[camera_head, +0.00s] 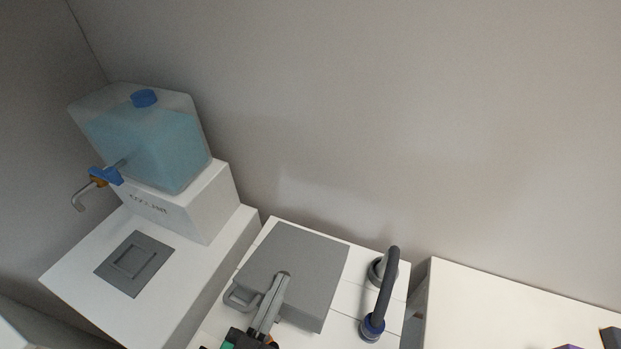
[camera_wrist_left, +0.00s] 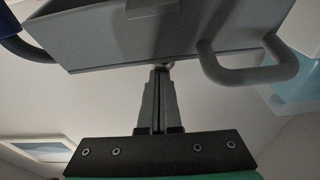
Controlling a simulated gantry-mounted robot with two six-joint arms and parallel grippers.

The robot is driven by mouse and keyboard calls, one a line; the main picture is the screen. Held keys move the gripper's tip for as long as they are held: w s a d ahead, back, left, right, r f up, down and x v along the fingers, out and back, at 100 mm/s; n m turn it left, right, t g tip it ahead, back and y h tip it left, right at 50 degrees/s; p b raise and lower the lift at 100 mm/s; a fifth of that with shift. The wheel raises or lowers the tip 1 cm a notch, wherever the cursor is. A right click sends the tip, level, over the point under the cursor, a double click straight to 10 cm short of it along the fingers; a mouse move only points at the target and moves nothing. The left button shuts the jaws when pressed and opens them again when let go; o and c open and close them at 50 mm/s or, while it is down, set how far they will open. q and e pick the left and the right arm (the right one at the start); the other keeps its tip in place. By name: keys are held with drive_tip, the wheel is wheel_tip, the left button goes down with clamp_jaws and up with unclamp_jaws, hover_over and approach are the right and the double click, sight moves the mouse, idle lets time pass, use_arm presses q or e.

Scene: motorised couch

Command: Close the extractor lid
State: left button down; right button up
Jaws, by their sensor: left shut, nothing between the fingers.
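The extractor lid (camera_head: 293,262) is a flat grey square panel with a loop handle (camera_head: 238,299) at its left side in the head view. In the left wrist view the grey lid (camera_wrist_left: 95,35) fills the top, with its loop handle (camera_wrist_left: 250,68) at the right. My left gripper (camera_head: 283,277) is shut and empty. Its fingers overlap the lid in the head view. In the left wrist view the fingertips (camera_wrist_left: 160,72) end at the lid's near edge; whether they touch it I cannot tell. How far the lid stands open is unclear. My right gripper is not in view.
A blue coolant tank (camera_head: 150,140) with a tap (camera_head: 100,178) sits on a white box at the left. A white worktop (camera_head: 500,310) lies at the right, past a gap.

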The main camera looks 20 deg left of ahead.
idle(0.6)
use_arm(q)
drive_tip(key=r+p, duration=0.3)
drive_tip(key=r, duration=0.1)
drive_tip(key=shift+w+p, duration=0.3)
drive_tip(key=shift+p, duration=0.1)
drive_tip(key=shift+s+d, duration=0.15)
drive_tip(key=shift+s, duration=0.1)
drive_tip(key=s+f+b, duration=0.1)
drive_tip(key=s+b, duration=0.2)
drive_tip(key=s, duration=0.6)
drive_tip(key=shift+f+b, duration=0.15)
drive_tip(key=shift+b, duration=0.15)
drive_tip(key=shift+s, duration=0.1)
